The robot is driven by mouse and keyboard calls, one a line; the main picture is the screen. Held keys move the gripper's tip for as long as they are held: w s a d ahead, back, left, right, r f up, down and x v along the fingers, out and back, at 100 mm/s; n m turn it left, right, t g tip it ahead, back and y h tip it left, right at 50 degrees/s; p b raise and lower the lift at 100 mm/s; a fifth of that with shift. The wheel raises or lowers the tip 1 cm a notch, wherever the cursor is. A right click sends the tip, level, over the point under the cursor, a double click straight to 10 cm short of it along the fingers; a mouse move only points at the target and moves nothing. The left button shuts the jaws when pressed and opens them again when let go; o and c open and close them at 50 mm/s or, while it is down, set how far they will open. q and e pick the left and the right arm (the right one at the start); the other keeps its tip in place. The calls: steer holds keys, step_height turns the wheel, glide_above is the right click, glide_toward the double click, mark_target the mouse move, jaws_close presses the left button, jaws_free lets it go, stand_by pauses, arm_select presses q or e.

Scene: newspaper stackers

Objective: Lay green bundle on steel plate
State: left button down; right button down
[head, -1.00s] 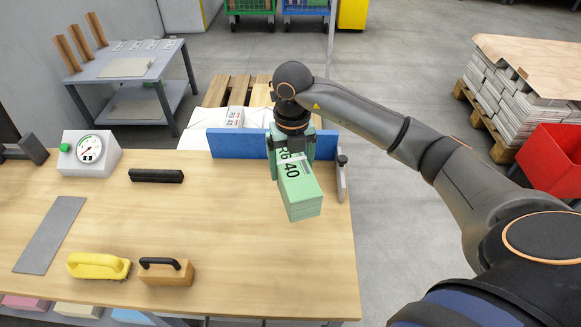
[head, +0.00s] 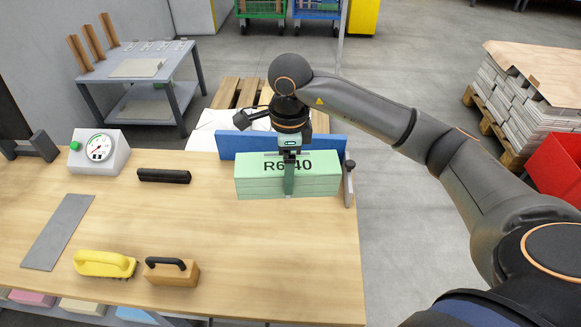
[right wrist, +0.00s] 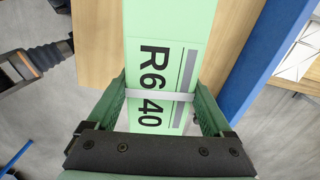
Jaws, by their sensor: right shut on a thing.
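The green bundle (head: 262,188), marked R6 40, is at the right end of the wooden table, in front of the blue back fence (head: 232,145). My right gripper (head: 289,184) is shut on its middle, with fingers on its two long sides. In the right wrist view the bundle (right wrist: 168,30) lies between the fingers of the right gripper (right wrist: 160,98), with a pale strap across it. I cannot tell whether the bundle touches the table. The steel plate (head: 58,232) lies flat and bare at the table's left. My left gripper is not in view.
A metal stop (head: 348,184) is right of the bundle. The table's middle is clear.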

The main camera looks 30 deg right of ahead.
mark_target(281, 171)
steer(key=n, duration=0.1)
steer(key=r+n, duration=0.1)
steer(key=n, duration=0.1)
steer(key=a+n, duration=0.1)
steer(key=n, duration=0.1)
steer(key=shift+s+r, duration=0.2)
steer(key=shift+s, duration=0.1)
steer(key=n, duration=0.4)
steer(key=s+a+r+n, duration=0.1)
steer(key=n, duration=0.2)
steer(key=shift+a, duration=0.1)
steer(key=n, duration=0.3)
steer(key=s+a+r+n, duration=0.1)
steer(key=n, duration=0.7)
steer(key=shift+s+a+r, duration=0.35)
steer(key=shift+s+r, duration=0.05)
